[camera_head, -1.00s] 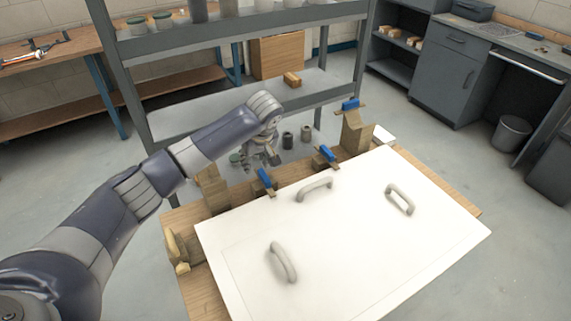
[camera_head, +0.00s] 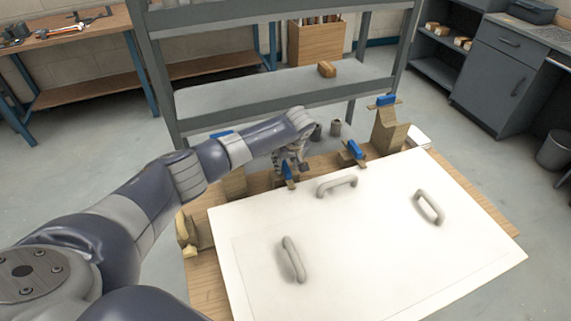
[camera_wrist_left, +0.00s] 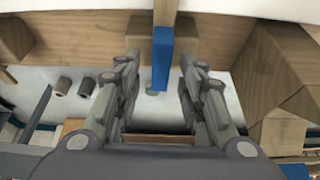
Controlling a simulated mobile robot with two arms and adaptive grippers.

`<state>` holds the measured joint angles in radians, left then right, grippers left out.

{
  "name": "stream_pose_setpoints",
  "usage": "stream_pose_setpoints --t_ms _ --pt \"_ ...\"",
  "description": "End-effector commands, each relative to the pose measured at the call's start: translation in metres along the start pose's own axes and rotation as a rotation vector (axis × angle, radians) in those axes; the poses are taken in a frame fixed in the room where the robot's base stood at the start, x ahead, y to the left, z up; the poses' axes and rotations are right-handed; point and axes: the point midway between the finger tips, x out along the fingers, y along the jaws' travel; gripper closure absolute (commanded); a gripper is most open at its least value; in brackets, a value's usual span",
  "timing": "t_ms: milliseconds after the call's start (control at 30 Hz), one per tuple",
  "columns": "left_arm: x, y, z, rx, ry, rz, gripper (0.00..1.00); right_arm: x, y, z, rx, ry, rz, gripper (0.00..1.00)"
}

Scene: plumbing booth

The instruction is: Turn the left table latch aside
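The left table latch (camera_head: 287,171) is a blue handle on a small wooden bar at the back edge of the white panel (camera_head: 350,235). My left gripper (camera_head: 291,161) is right at this latch and hides part of it. In the left wrist view, the blue latch handle (camera_wrist_left: 162,58) stands between the two spread fingers of my gripper (camera_wrist_left: 160,75), with visible gaps on both sides. The fingers are open and hold nothing. A second table latch (camera_head: 355,150) sits farther right along the same edge. My right gripper is not in view.
More blue latches show on a wooden post (camera_head: 386,101) at back right and behind my left arm (camera_head: 221,134). The panel has grey handles (camera_head: 338,184). A grey shelf rack (camera_head: 245,100) stands close behind; small dark jars (camera_head: 335,127) are beyond the table edge.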

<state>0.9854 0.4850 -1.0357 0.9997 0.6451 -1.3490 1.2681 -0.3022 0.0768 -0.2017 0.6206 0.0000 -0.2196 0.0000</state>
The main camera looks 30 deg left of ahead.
Motion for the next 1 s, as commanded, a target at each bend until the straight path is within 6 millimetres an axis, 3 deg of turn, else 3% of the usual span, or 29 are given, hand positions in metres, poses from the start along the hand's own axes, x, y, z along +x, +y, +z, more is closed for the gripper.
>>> stream_pose_setpoints --t_ms 200,567,600,767,1000 --pt "0.018 0.0 0.0 0.001 0.0 -0.001 0.63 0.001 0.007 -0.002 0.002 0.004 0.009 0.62" --pt "0.022 0.0 0.0 0.001 0.001 0.001 0.63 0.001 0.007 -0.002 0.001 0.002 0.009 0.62" --pt "0.022 0.0 0.0 0.001 0.001 0.001 0.66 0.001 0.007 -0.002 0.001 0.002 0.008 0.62" --pt "0.022 0.0 -0.001 0.001 0.001 0.001 1.0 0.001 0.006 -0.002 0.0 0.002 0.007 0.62" --pt "0.021 -0.001 -0.001 0.003 0.001 0.002 1.0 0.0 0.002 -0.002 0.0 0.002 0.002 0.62"
